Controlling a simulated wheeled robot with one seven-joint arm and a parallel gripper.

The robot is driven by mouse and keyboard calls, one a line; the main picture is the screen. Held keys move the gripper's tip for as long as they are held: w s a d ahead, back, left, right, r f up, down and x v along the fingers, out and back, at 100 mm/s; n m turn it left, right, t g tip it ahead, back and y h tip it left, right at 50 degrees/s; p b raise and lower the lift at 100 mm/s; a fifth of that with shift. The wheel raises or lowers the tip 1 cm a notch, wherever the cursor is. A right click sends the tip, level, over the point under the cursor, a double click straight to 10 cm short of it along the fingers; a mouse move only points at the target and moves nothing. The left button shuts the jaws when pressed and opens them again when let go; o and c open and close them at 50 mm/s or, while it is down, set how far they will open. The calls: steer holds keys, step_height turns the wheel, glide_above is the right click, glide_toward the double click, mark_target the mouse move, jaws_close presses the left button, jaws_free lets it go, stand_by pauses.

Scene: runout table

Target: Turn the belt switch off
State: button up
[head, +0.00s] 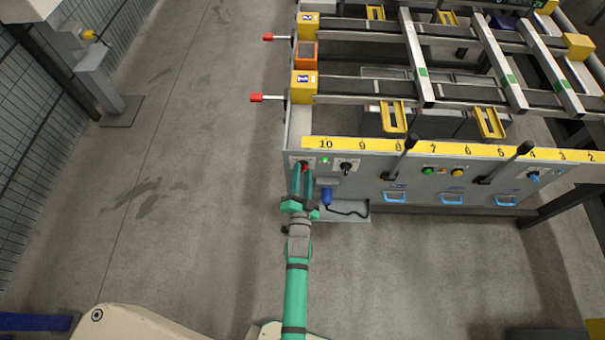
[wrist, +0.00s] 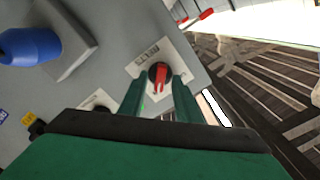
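A red-handled rotary switch (head: 305,166) sits on a pale label plate at the left end of the grey front panel. In the wrist view the two green fingers of my gripper (wrist: 160,86) are apart, one on each side of the red handle. I cannot tell whether they touch it. A green light (head: 325,160) is lit just right of the switch.
A black rotary switch (head: 346,167) and a blue plug-like part (head: 327,197) are close on the right. Black levers (head: 402,156) stick out farther along the panel. The yellow numbered strip (head: 450,149) runs above. The floor to the left is clear.

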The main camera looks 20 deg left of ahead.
jaws_close()
steer(key=shift+n, duration=0.3)
steer(key=n, duration=0.3)
steer(key=shift+n, duration=0.3)
steer(key=n, duration=0.4)
steer(key=shift+a, duration=0.15)
steer(key=shift+a+n, duration=0.2)
steer(key=shift+n, duration=4.6)
